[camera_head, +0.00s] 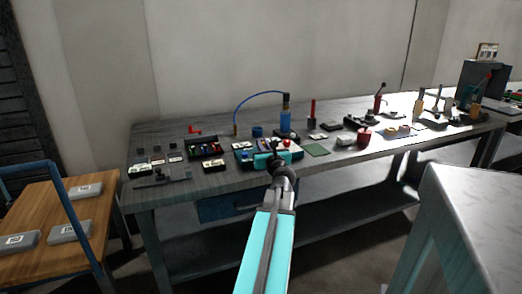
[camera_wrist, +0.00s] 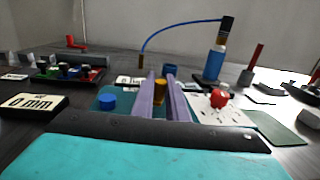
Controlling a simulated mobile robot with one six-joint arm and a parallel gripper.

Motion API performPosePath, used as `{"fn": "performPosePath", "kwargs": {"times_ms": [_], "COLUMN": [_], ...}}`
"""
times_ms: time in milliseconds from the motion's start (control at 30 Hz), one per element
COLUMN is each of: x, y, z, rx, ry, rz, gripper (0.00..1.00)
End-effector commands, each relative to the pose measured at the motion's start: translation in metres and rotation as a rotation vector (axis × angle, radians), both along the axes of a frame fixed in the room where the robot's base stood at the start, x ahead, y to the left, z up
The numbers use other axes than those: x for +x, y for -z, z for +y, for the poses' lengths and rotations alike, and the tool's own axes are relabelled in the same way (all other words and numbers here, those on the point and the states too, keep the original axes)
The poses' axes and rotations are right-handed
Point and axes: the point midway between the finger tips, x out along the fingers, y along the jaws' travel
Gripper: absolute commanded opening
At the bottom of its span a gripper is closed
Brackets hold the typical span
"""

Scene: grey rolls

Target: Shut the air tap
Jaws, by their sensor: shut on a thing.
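My gripper (camera_head: 272,160) reaches over the front of the workbench. In the wrist view its two pale purple fingers (camera_wrist: 160,83) are shut on a small brass-coloured knob (camera_wrist: 160,94), which stands upright above a dark green plate (camera_wrist: 113,88). A blue round knob (camera_wrist: 107,99) is left of the fingers and a red knob (camera_wrist: 219,98) on a white plate is to the right. A red lever handle (camera_head: 194,129) stands at the back left, clear of the gripper. No label shows which part is the air tap. The brass knob's base is partly hidden by the fingers.
A blue hose (camera_head: 258,94) arches to a blue cylinder (camera_head: 286,121) behind the gripper. A "0 mm" block (camera_wrist: 30,104) and a tray of coloured parts (camera_head: 203,145) lie to the left. A green mat (camera_head: 317,150) and several small items lie to the right on the bench (camera_head: 215,182).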

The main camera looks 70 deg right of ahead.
Motion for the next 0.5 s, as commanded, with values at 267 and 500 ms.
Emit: {"fn": "performPosePath", "kwargs": {"times_ms": [267,500], "x": [-0.0075,-0.0106], "y": [-0.0006,-0.0009], "z": [-0.007,-0.0088], "rx": [-0.002,-0.002], "ry": [-0.14,-0.246], "rz": [-0.001,-0.001], "gripper": [0.0,0.0]}}
